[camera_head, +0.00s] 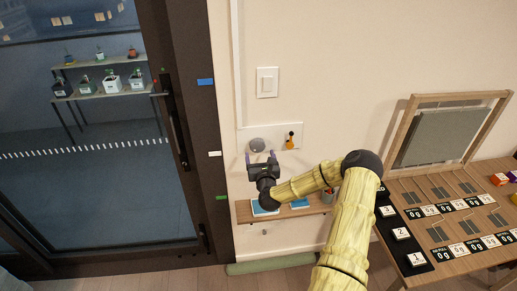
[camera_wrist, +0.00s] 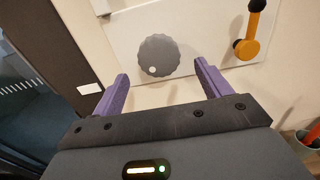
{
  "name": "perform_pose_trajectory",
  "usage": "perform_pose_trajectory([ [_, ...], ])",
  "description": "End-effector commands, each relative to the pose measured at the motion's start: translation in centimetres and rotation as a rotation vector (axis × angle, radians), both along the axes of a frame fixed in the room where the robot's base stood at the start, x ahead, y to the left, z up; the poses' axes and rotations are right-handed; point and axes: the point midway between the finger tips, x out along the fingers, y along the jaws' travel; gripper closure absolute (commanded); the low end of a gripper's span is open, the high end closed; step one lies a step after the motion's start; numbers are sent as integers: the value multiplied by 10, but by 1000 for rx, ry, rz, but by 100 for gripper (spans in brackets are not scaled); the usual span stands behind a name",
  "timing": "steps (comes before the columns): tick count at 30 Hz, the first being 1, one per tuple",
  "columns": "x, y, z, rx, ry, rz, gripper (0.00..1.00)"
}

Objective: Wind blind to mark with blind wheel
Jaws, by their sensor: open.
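The blind wheel, a grey scalloped knob (camera_head: 257,145) with a small white dot, sits on a white wall plate (camera_head: 243,134) right of the glass door. In the wrist view the knob (camera_wrist: 158,52) lies ahead of my gripper (camera_wrist: 161,72). The purple fingers are spread and empty, with a gap to the knob; in the head view my gripper (camera_head: 262,158) is just below it. Blue (camera_head: 205,82), white (camera_head: 214,154) and green (camera_head: 221,197) marks are on the dark door frame. I cannot make out the blind's edge clearly.
An orange lever with a black knob (camera_head: 290,143) is right of the wheel on the same plate. A light switch (camera_head: 267,82) is above. A small wooden shelf (camera_head: 285,215) is below. A wooden table (camera_head: 455,222) with cards stands at right.

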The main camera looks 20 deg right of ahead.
Motion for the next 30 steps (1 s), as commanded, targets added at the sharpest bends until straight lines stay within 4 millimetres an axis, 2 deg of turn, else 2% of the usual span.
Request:
perform_pose_trajectory([
  [3,17,-4,2,0,0,1,23],
  [9,34,-9,1,-1,0,1,23],
  [19,38,-8,0,0,1,4,23],
  [20,38,-8,0,0,1,4,25],
  [26,38,-8,0,0,0,4,64],
  [27,38,-8,0,0,0,4,68],
  [30,38,-8,0,-1,0,4,68],
])
